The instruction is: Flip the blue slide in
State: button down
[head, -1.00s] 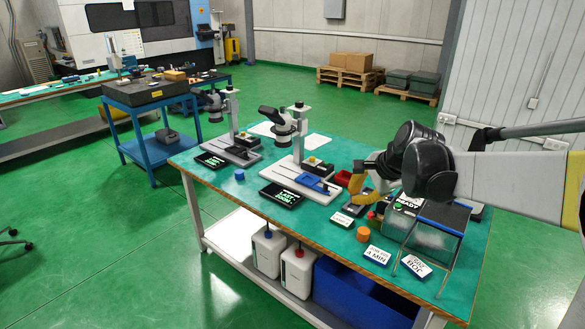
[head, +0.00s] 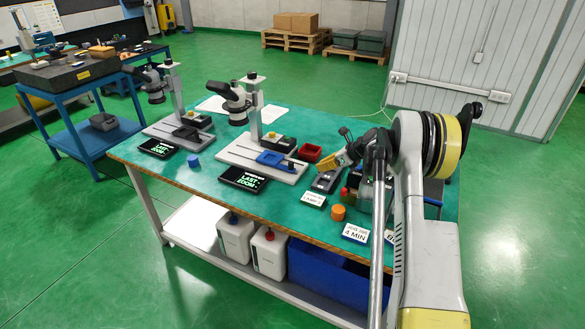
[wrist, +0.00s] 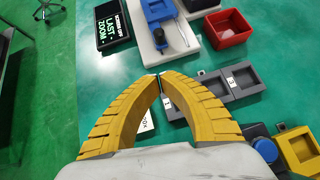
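The blue slide (head: 270,158) sits on the white base of the right-hand microscope (head: 262,165). In the wrist view the blue slide (wrist: 158,10) is at the top edge, partly cut off, with a metal rod beside it. My gripper (head: 320,167) is above the table, to the right of the microscope base and apart from the slide. In the wrist view the yellow fingertips of my gripper (wrist: 158,76) meet, with nothing visible between them.
A red bin (wrist: 228,27) stands right of the base. A grey compartment tray (wrist: 205,97) lies below my fingers. A black display (wrist: 113,24) reads "LAST-ZOOM". An orange cylinder (head: 338,212) stands near the front edge. A second microscope (head: 160,90) stands at left.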

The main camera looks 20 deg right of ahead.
aim_at(292, 171)
jog(key=shift+s, duration=0.1)
jog(key=b+x, duration=0.3)
jog(key=x, duration=0.7)
jog(key=shift+w+a+f+b, duration=0.15)
jog(key=shift+w+f+b, duration=0.05)
jog(key=shift+w+b, duration=0.1)
jog(key=shift+w+a+r+b, duration=0.1)
jog(key=shift+w+a+b, duration=0.4)
jog(key=shift+w, duration=0.5)
jog(key=shift+w+a+r, duration=0.1)
jog(key=shift+w+a, duration=0.2)
jog(key=shift+w, duration=0.2)
jog(key=shift+a, duration=0.1)
